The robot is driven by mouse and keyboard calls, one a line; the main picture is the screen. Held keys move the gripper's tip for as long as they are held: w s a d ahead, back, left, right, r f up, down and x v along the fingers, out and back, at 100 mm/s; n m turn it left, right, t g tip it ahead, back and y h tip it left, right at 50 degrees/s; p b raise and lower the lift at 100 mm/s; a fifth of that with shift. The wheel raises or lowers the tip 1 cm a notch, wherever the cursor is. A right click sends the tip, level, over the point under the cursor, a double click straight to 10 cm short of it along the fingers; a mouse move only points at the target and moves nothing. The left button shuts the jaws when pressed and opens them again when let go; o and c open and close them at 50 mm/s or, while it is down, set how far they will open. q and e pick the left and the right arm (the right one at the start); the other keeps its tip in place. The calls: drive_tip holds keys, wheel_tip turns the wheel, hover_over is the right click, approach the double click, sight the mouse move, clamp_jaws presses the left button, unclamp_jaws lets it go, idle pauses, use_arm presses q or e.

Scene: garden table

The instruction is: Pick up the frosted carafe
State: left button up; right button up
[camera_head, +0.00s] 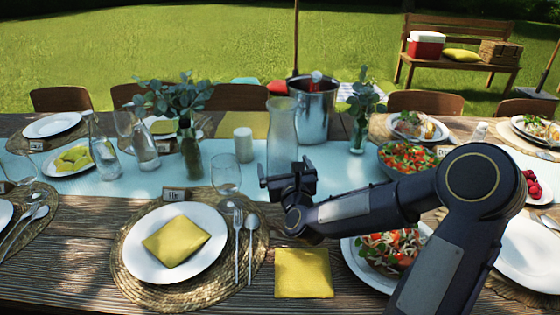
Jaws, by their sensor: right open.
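The frosted carafe (282,125) stands upright on the pale blue runner near the middle of the table. It is tall, translucent and flared at the top. My right gripper (268,179) is in front of the carafe's lower part and hides its base. The jaws are open and look empty. I cannot tell whether the gripper touches the carafe. My left gripper is not in view.
A metal ice bucket (316,110) stands close behind the carafe on the right. A white candle (243,145) and a stemmed glass (226,174) are on its left. A salad bowl (408,160) and a vase (360,130) stand to the right. A place setting (215,262) lies in front.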

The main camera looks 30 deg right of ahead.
sight(282, 148)
drive_tip(key=shift+m+h, duration=0.3)
drive_tip(key=shift+m, duration=0.3)
drive_tip(key=x, duration=0.4)
drive_tip(key=d+x, duration=0.1)
drive_tip(key=x, duration=0.3)
drive_tip(key=c, duration=1.4)
drive_tip(key=shift+r, duration=0.1)
drive_tip(key=shift+c, duration=1)
drive_tip(key=shift+r, duration=0.15)
